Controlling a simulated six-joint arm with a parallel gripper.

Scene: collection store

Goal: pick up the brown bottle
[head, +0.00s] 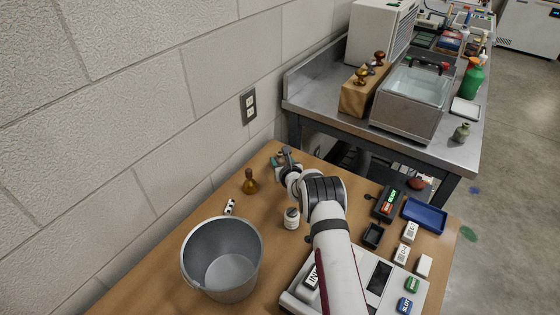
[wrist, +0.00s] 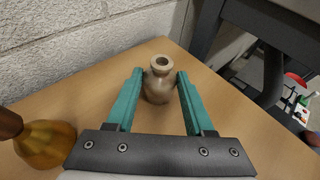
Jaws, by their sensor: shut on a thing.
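A small grey-brown bottle (wrist: 158,85) with a narrow neck and round open mouth stands upright between my fingers in the wrist view, near the far corner of the wooden table. My gripper (wrist: 160,80) has its teal fingers on either side of the bottle's body and is shut on it. In the head view my gripper (head: 286,160) is at the table's far end by the wall, and it mostly hides the bottle.
An amber item with a dark handle (head: 250,182) stands left of my gripper, and also shows in the wrist view (wrist: 45,143). A grey bucket (head: 222,225), a small white jar (head: 291,218) and a blue tray (head: 425,214) are on the table. A metal bench (head: 310,102) stands beyond.

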